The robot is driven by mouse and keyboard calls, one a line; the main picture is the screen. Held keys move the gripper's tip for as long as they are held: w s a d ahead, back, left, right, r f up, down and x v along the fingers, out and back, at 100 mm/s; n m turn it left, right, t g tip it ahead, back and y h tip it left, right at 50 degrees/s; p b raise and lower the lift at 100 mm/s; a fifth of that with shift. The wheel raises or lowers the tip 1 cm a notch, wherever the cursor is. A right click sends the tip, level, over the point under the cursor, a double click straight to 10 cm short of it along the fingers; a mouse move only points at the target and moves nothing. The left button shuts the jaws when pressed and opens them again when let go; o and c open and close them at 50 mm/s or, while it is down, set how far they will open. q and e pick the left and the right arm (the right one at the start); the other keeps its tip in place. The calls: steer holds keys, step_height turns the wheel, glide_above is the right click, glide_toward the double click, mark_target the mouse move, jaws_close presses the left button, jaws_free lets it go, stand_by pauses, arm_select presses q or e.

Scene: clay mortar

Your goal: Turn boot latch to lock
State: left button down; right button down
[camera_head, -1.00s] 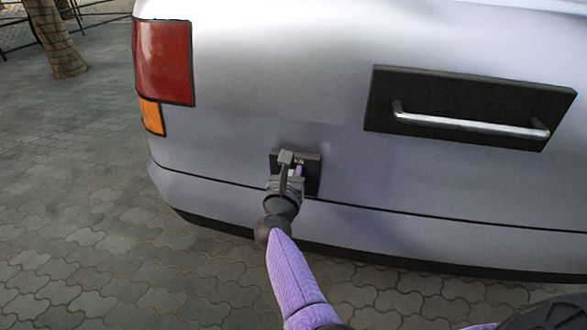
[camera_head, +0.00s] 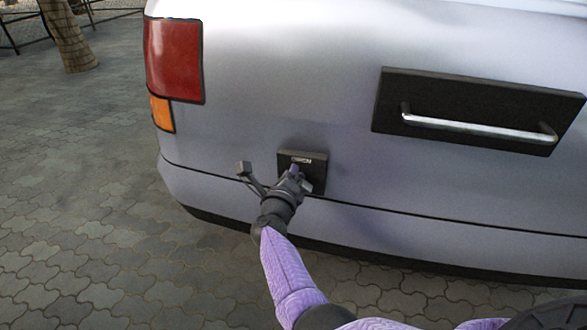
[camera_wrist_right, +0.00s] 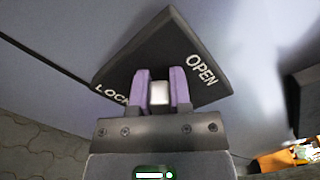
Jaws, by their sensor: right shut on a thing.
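The boot latch is a small black plate (camera_head: 316,182) low on the silver car's rear. In the right wrist view the plate (camera_wrist_right: 142,52) is tilted, with LOCK (camera_wrist_right: 112,95) at lower left and OPEN (camera_wrist_right: 201,69) at right. A pale metal latch piece (camera_wrist_right: 159,94) sits between the purple fingers. My right gripper (camera_head: 295,172) is at the plate and shut on this piece, as the right wrist view (camera_wrist_right: 160,92) also shows. The gripper is rolled, its wrist bracket out to the left. The fingers hide part of the latch. My left gripper is not in view.
The car's rear (camera_head: 280,90) fills the scene, with a red tail light (camera_head: 173,60) at left. A black panel with a chrome handle (camera_head: 478,126) is at upper right. Open paving (camera_head: 70,170) lies at left and below the bumper.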

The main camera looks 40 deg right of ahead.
steer(key=n, duration=0.2)
steer(key=f+n, duration=0.1)
steer(key=n, duration=0.2)
steer(key=shift+w+a+f, duration=0.1)
steer(key=shift+w+a, duration=0.05)
steer(key=shift+f+n, duration=0.15)
steer(key=shift+n, duration=0.95)
steer(key=c, duration=0.6)
jaws_free()
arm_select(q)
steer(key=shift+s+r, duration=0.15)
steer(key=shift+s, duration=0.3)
arm_select(e)
steer(key=shift+o, duration=0.2)
